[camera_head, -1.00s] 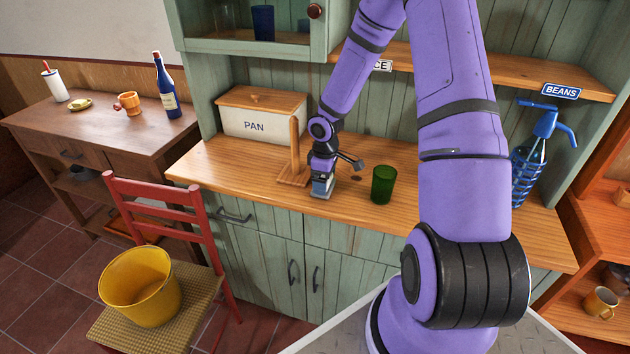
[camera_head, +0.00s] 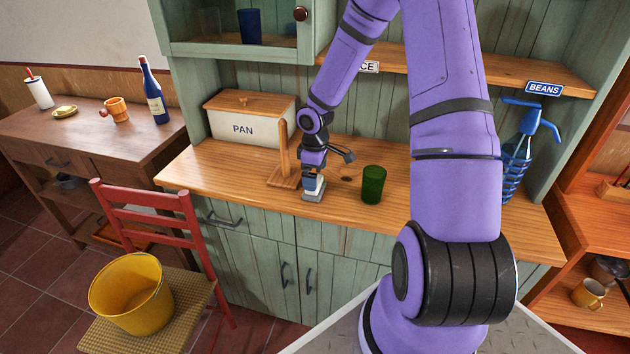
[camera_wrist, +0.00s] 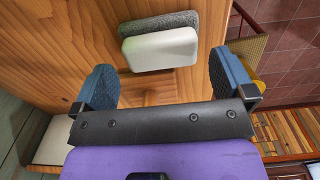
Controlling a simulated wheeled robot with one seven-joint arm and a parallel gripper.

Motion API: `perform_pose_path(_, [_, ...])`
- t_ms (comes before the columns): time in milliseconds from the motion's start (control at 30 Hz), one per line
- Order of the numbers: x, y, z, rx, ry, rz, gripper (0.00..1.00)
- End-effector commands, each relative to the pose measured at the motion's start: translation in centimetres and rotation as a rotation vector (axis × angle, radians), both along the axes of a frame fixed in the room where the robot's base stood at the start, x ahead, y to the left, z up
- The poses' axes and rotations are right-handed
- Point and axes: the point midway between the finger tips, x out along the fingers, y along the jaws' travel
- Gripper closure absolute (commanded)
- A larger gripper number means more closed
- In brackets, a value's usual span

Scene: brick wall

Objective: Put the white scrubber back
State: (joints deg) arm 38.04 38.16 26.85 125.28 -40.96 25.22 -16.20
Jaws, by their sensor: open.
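The white scrubber (camera_wrist: 160,48), a white block with a rough grey pad along one long side, is on the wooden counter (camera_wrist: 60,60) in the wrist view. In the head view the scrubber (camera_head: 312,196) shows small at the counter's front part, directly below my gripper (camera_head: 313,183). My gripper's two blue fingers stand wide apart in the wrist view (camera_wrist: 165,72), one toward each end of the scrubber, with visible space on both sides. The gripper is open and holds nothing.
A wooden stand with an upright post (camera_head: 283,150) is just left of my gripper. A green cup (camera_head: 373,185) stands to its right. A PAN box (camera_head: 245,122) is behind, and a blue siphon bottle (camera_head: 517,160) at right. A red chair (camera_head: 150,200) with a yellow bucket (camera_head: 130,295) is at front left.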

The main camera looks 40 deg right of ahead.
Motion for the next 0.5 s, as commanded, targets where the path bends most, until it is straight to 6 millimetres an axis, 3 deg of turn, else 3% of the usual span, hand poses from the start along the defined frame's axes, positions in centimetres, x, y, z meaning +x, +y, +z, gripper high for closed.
perform_pose_path(200, [0.0, -0.1, 4.6, -0.003, -0.003, -0.003, 0.0])
perform_pose_path(500, [0.0, 0.0, 8.4, -0.001, -0.002, -0.001, 0.0])
